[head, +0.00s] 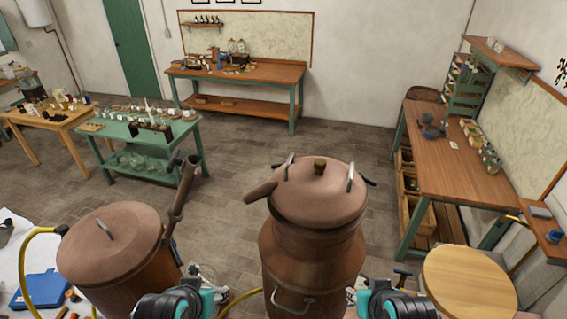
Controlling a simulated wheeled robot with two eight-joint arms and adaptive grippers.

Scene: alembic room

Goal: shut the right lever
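A copper still pot (305,255) stands in front of me, with a domed copper lid (320,200) and a dark knob (320,167) on top. The right lever (351,178) is a grey metal bar standing up at the lid's right edge, with a dark end beside it. A similar left lever (289,166) stands up at the lid's left edge. My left gripper (208,300) and my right gripper (363,302) are low at the bottom edge, either side of the pot and well below the levers. Their fingers do not show clearly.
A second copper vessel (112,258) with a pipe stands at left. A round wooden top (468,282) is at lower right. A wooden workbench (455,165) runs along the right wall; a green table (140,143) stands at left. The tiled floor behind the pot is clear.

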